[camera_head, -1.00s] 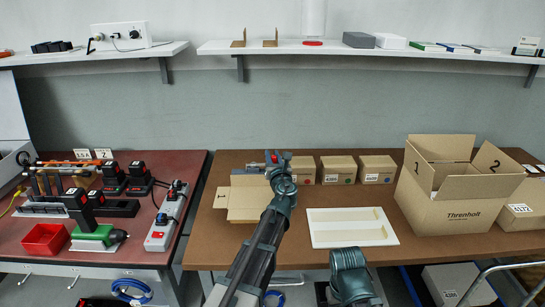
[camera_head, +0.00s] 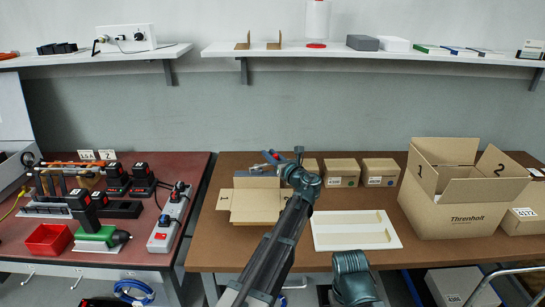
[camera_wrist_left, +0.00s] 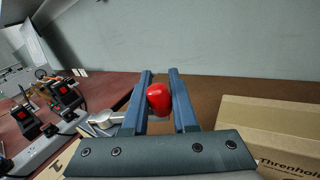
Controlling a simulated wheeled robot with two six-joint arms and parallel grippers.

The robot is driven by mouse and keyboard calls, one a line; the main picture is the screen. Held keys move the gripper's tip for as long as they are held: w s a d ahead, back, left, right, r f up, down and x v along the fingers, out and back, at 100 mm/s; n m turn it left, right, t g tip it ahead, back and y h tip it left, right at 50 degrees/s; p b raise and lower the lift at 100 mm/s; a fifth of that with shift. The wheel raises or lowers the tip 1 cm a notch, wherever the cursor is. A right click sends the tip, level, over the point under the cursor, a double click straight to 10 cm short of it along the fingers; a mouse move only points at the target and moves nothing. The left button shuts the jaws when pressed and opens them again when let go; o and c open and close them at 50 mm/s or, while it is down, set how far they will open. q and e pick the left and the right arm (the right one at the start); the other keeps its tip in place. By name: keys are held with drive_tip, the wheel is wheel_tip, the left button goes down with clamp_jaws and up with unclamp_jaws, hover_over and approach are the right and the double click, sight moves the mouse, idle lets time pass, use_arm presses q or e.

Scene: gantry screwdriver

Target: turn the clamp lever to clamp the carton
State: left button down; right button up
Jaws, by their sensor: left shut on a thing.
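The clamp lever shows in the left wrist view as a pale metal arm (camera_wrist_left: 106,119) with a red knob (camera_wrist_left: 159,98) at its end. My left gripper (camera_wrist_left: 160,92) is shut on this red knob, one blue finger on each side. In the head view my left gripper (camera_head: 271,157) is at the back edge of an open brown carton (camera_head: 258,206), its fingers pointing left. The carton lies on the brown bench with flaps spread. My right gripper is out of view.
Several small brown boxes (camera_head: 341,173) stand right of my left wrist, along the back. A white tray (camera_head: 352,242) lies in front of them. A large open Threnholt box (camera_head: 458,216) stands right. The red-topped bench (camera_head: 118,251) at left holds tools and chargers.

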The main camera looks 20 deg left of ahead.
use_arm(q)
drive_tip(key=c, duration=0.7)
unclamp_jaws()
drive_tip(key=v, duration=1.4)
